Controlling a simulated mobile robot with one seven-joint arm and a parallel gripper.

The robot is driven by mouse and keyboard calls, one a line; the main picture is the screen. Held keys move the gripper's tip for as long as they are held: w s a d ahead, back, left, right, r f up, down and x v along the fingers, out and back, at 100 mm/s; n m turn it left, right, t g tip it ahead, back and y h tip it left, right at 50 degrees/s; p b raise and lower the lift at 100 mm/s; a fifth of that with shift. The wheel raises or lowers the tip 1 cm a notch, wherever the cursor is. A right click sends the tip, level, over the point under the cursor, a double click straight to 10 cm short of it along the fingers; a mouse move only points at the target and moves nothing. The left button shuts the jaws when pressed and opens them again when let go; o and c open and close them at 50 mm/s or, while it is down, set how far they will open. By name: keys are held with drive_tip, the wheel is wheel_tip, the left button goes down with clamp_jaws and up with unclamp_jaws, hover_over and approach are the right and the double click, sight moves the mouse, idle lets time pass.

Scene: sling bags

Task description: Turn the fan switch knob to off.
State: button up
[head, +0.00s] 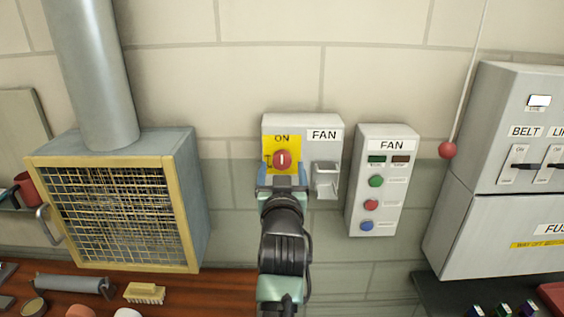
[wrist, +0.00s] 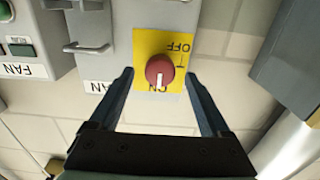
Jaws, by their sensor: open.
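The red fan switch knob (head: 282,160) sits on a yellow plate on the grey wall box labelled FAN (head: 304,122). Its white mark points to ON in the head view. In the wrist view, which is upside down, the knob (wrist: 160,70) shows between and just beyond the fingertips, with its mark toward ON and OFF printed on the plate's far side. My gripper (wrist: 160,80) is open, one finger on each side of the knob, with visible gaps. In the head view my gripper (head: 282,178) is just below the knob and hides the plate's lower part.
A second FAN box (head: 382,180) with several push buttons is mounted to the right. A grey bracket (head: 326,180) sticks out right of the knob. A mesh-fronted fan housing (head: 120,210) stands left. A red ball on a cord (head: 447,150) hangs by the BELT panel (head: 525,132).

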drive_tip(key=shift+w, duration=0.7)
clamp_jaws()
